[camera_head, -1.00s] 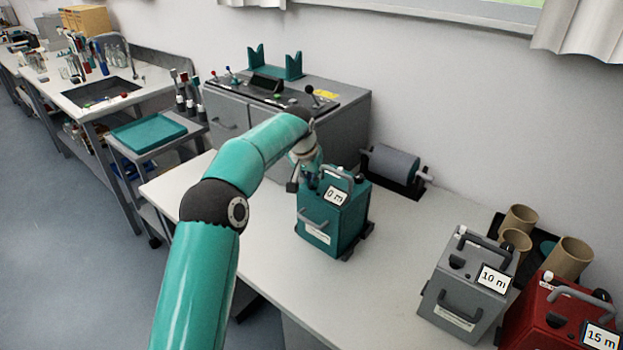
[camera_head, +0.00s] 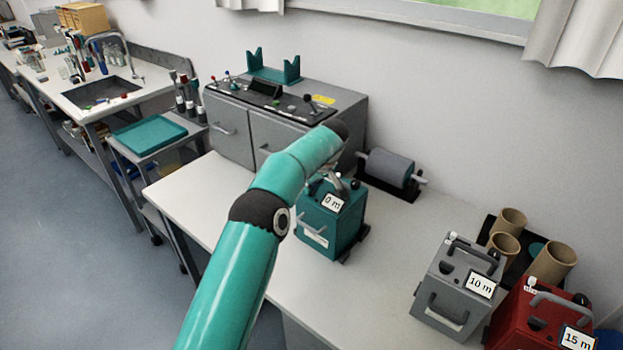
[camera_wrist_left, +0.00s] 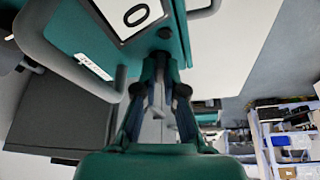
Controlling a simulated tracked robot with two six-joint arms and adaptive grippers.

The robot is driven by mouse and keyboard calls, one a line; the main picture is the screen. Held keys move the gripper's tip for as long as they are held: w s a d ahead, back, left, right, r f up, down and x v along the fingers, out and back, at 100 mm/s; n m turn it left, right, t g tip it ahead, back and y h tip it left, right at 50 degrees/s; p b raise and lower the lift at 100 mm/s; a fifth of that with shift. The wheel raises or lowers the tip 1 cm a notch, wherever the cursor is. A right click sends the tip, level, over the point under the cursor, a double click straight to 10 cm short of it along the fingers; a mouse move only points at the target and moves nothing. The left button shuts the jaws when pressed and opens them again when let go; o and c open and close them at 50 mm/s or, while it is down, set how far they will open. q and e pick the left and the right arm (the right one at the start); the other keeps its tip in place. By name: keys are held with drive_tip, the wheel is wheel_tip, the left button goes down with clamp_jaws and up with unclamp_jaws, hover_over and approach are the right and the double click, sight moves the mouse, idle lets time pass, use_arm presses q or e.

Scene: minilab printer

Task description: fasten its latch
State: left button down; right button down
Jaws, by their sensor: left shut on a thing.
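The teal box labelled 0 m (camera_head: 346,225) stands upright on the white table, with grey handles on its top and front. In the left wrist view the teal box (camera_wrist_left: 80,30) fills the upper left, with its label and a grey handle close to the camera. My left gripper (camera_wrist_left: 160,88) is at the box's edge, its dark fingers closed around a small grey part that appears to be the latch (camera_wrist_left: 158,112). In the head view my teal arm hides the fingers and the latch. My right gripper is not in view.
A grey box labelled 10 m (camera_head: 455,285) and a red box labelled 15 m (camera_head: 535,315) stand at the right, with cardboard tubes (camera_head: 510,220) behind. A grey roller (camera_head: 390,166) lies behind the teal box. A grey machine (camera_head: 270,125) stands behind left. The table's left part is clear.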

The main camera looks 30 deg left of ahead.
use_arm(q)
drive_tip(key=shift+w+r+n+g+p, duration=0.1)
drive_tip(key=shift+n+g+p, duration=0.3)
drive_tip(key=shift+n+p, duration=0.8)
drive_tip(key=c, duration=1.3)
unclamp_jaws()
drive_tip(key=shift+o, duration=0.2)
drive_tip(key=v, duration=0.7)
drive_tip(key=shift+d, duration=0.3)
